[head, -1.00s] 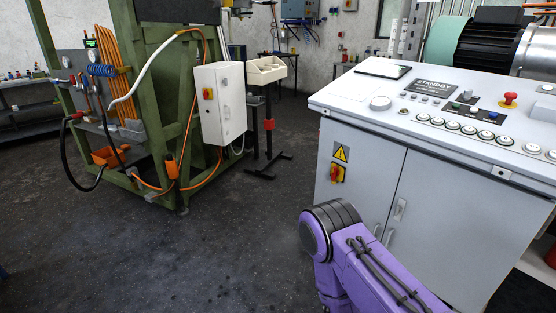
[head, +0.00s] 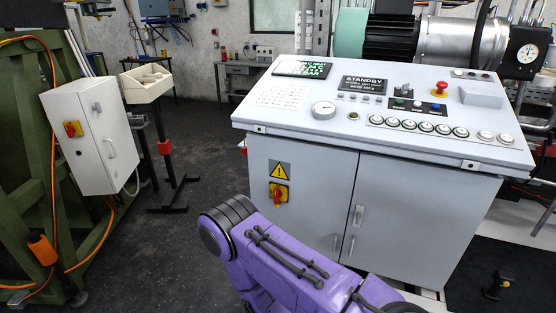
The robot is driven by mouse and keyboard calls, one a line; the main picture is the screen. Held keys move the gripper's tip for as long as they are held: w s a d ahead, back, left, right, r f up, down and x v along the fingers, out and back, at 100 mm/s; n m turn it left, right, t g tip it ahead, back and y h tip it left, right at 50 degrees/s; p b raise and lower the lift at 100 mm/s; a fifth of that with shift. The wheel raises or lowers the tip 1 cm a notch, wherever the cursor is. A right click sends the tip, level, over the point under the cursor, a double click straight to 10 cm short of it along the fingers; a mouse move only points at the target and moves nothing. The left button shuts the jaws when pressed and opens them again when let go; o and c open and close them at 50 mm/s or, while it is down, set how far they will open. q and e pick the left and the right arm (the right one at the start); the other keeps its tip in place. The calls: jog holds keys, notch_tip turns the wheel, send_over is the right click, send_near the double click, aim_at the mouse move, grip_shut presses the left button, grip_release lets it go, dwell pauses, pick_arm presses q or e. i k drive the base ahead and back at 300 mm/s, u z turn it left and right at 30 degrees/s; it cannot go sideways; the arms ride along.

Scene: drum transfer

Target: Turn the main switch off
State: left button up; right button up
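A red rotary switch on a yellow plate (head: 278,195) sits on the front left door of the grey control cabinet (head: 300,225), below a yellow warning triangle. Its red handle looks roughly upright. A second red and yellow rotary switch (head: 72,129) is on the white box (head: 95,150) on the green frame at the left. Which of them is the main switch is not labelled legibly. My purple arm reaches in front of the cabinet from the bottom, below the cabinet switch. Neither gripper is in view.
A beige bin (head: 146,84) stands on a post at left.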

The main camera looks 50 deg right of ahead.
aim_at(277, 193)
jog(key=z, duration=0.5)
jog(key=i, duration=0.7)
jog(key=z, duration=1.35)
jog(key=i, duration=0.6)
jog(key=z, duration=0.55)
